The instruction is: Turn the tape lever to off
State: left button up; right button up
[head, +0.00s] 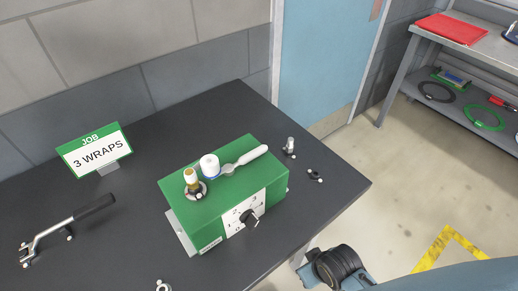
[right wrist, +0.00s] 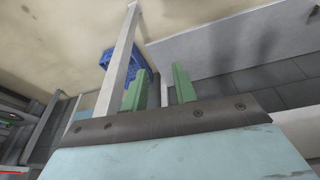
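A green box (head: 215,219) stands on the dark table. Its front has a white panel (head: 232,229) with printed marks, of which 2 and 3 are readable, and a black lever knob (head: 249,219). The knob hides part of the panel, and I cannot tell exactly which mark it points at. In the right wrist view my right gripper (right wrist: 160,90) has its two green fingers apart with nothing between them; neither the box nor the knob shows there. My left gripper is not in view.
A job sign (head: 94,150) reads 3 WRAPS. A black-handled lever tool (head: 70,222) lies left. Small metal parts (head: 290,147) lie right. My arm is lower right.

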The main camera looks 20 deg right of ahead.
notch_tip(320, 180, up, 18)
jog(key=t+p, duration=0.1)
jog(key=p, duration=0.1)
jog(key=w+a+r+n+t+y, duration=0.1)
jog(key=w+a+r+n+t, duration=0.4)
jog(key=w+r, duration=0.55)
jog(key=w+a+r+n+t+y, duration=0.1)
jog(key=w+a+r+n+t, duration=0.1)
jog(key=w+r+t, duration=0.8)
jog(key=a+r+n+t+y, duration=0.1)
jog(key=a+r+n+y, duration=0.3)
jog(key=r, duration=0.2)
jog(key=a+r+n+y, duration=0.3)
jog(key=r+n, duration=0.2)
jog(key=r, duration=0.2)
jog(key=s+a+r+n+g+y, duration=0.3)
jog(key=s+a+n+g+y, duration=0.35)
jog(key=n, duration=0.55)
jog(key=s+a+r+n+g+y, duration=0.25)
jog(key=a+n+g+y, duration=0.25)
jog(key=n+g+y, duration=0.55)
jog(key=n+g+h, duration=0.1)
jog(key=n+h, duration=1.6)
jog(key=h, duration=0.8)
send_near(254, 152)
jog(key=p+x, duration=0.2)
jog(key=x, duration=0.6)
jog(key=shift+f+p, duration=0.35)
